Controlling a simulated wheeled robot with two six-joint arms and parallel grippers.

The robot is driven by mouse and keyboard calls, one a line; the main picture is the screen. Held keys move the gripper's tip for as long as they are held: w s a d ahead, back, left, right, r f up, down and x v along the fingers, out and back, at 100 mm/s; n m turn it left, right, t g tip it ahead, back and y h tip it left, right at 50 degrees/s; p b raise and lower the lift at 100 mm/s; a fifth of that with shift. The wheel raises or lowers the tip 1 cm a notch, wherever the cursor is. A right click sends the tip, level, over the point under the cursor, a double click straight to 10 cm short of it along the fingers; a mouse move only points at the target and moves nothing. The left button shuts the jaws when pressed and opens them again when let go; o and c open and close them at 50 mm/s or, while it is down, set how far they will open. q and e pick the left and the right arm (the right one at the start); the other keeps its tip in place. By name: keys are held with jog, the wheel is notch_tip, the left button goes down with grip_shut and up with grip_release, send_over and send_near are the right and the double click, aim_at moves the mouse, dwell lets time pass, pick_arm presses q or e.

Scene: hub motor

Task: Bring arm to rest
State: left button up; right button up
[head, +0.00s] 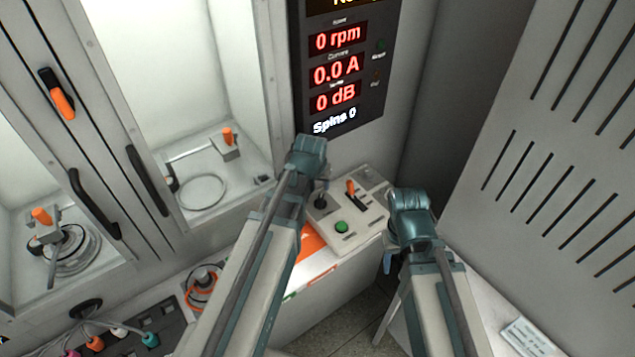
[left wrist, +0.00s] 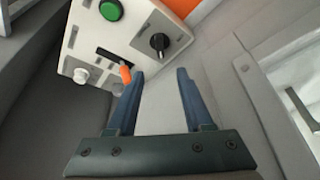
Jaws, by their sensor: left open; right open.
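My left arm's teal wrist (head: 305,158) is in front of the cabinet and control box in the head view, and hides its gripper there. In the left wrist view my left gripper (left wrist: 158,75) is open with nothing between its blue fingers. Its left fingertip appears close to the orange lever (left wrist: 125,73) of the control box (left wrist: 85,45); I cannot tell whether they touch. My right arm's teal wrist (head: 412,212) is right of the control box. Only a small blue part of my right gripper (head: 388,262) shows below it, and it appears empty.
The control box (head: 325,240) has a green button (head: 341,227) and a black knob (head: 320,202). A display (head: 338,70) reads 0 rpm, 0.0 A, 0 dB and Spins 0. Cabinet bays with orange-handled clamps (head: 228,138) are left. A slotted panel (head: 545,180) stands right.

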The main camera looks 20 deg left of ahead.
pick_arm(q)
jog(key=s+d+m+g, duration=0.2)
jog(key=s+d, duration=0.4)
jog(key=s, duration=0.3)
jog(key=s+d+f+m+g, duration=0.1)
jog(key=s+d+m+g, duration=0.1)
jog(key=s+d, duration=0.5)
jog(key=shift+s+d+f+m+g+y, duration=0.3)
jog(key=shift+s+m+y, duration=0.15)
jog(key=shift+s, duration=0.6)
